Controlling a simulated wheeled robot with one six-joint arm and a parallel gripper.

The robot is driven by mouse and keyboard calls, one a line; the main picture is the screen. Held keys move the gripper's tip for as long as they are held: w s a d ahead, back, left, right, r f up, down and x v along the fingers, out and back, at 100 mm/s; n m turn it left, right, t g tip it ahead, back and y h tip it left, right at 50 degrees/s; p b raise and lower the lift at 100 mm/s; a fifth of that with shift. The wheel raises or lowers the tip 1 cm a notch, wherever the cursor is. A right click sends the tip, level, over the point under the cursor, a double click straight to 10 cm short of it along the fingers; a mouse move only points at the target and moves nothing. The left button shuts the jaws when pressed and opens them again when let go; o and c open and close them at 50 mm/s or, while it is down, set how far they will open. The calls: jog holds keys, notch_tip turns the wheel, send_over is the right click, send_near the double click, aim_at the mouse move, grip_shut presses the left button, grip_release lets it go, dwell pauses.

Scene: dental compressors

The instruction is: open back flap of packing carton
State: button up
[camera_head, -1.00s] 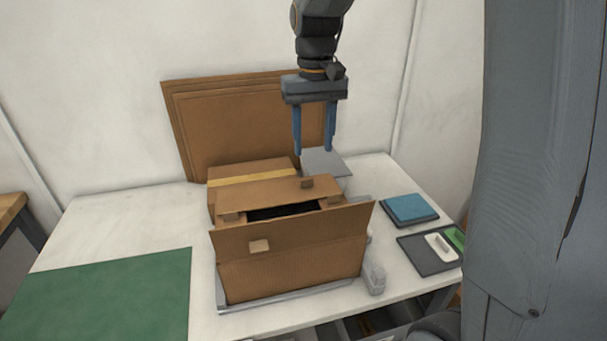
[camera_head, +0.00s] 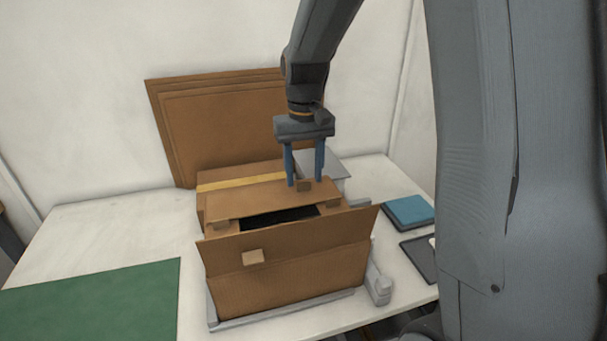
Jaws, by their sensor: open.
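The brown packing carton (camera_head: 285,287) stands on the white table in a grey frame. Its front flap (camera_head: 310,239) stands up, tilted outward, with a small tab (camera_head: 253,257) on it. The back flap (camera_head: 262,202) lies inward over the rear of the opening, with a small tab (camera_head: 303,187) near its right part. A dark gap (camera_head: 280,216) shows between the flaps. My gripper (camera_head: 304,184) points down with its blue fingers open, one on either side of the back flap's tab. I cannot tell whether they touch it.
A closed box with yellow tape (camera_head: 240,180) stands right behind the carton. Flat cardboard sheets (camera_head: 215,125) lean on the wall. A grey block (camera_head: 325,166) is behind my gripper. Blue pads (camera_head: 408,209) lie at right, and a green mat (camera_head: 95,300) at left.

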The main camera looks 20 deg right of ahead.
jog(key=shift+f, duration=0.65)
jog(key=shift+a, duration=0.1)
grip_shut()
